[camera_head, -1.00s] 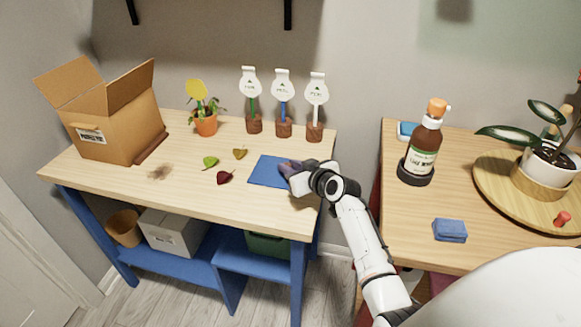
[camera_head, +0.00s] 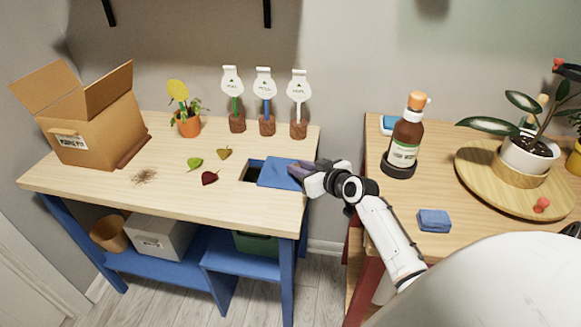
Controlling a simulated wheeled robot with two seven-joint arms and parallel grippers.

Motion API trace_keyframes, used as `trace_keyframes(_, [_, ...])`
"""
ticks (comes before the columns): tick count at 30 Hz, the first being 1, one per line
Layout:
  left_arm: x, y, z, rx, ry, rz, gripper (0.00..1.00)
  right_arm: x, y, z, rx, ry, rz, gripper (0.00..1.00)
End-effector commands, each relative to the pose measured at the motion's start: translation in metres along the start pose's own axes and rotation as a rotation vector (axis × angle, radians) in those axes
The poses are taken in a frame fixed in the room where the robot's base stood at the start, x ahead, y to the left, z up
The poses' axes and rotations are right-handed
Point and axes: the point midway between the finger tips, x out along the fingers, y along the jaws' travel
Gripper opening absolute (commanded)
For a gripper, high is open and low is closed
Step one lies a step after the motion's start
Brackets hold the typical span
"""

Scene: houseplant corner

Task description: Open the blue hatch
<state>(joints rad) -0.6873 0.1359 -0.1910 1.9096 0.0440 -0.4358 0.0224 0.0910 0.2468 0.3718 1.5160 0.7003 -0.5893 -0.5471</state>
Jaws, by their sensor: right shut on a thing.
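The blue hatch (camera_head: 279,174) is a flat blue panel in the right part of the wooden workbench top (camera_head: 130,190). It stands slid to the right, and a dark opening (camera_head: 252,172) shows at its left side. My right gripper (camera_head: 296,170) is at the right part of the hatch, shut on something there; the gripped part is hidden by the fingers. My left gripper is not in view.
Leaves (camera_head: 209,178) and a patch of soil (camera_head: 144,176) lie left of the opening. Behind stand several plant labels and a potted plant (camera_head: 187,124). A cardboard box (camera_head: 95,130) is at far left. A second table with a brown bottle (camera_head: 406,137) is at right.

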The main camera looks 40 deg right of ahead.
Motion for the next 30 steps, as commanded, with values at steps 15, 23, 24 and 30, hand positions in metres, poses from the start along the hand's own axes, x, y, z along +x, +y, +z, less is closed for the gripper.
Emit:
trace_keyframes(15, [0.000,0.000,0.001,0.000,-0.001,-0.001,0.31,0.001,-0.002,-0.001,0.000,0.001,-0.003,0.38])
trace_keyframes(23, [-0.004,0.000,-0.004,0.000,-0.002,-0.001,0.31,-0.011,-0.002,-0.032,-0.003,0.005,-0.002,0.38])
trace_keyframes(24, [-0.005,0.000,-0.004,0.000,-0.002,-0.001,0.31,-0.014,-0.002,-0.039,-0.003,0.005,-0.003,0.38])
trace_keyframes(30, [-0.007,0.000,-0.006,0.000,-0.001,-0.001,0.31,-0.029,-0.001,-0.073,-0.003,0.003,-0.002,0.38])
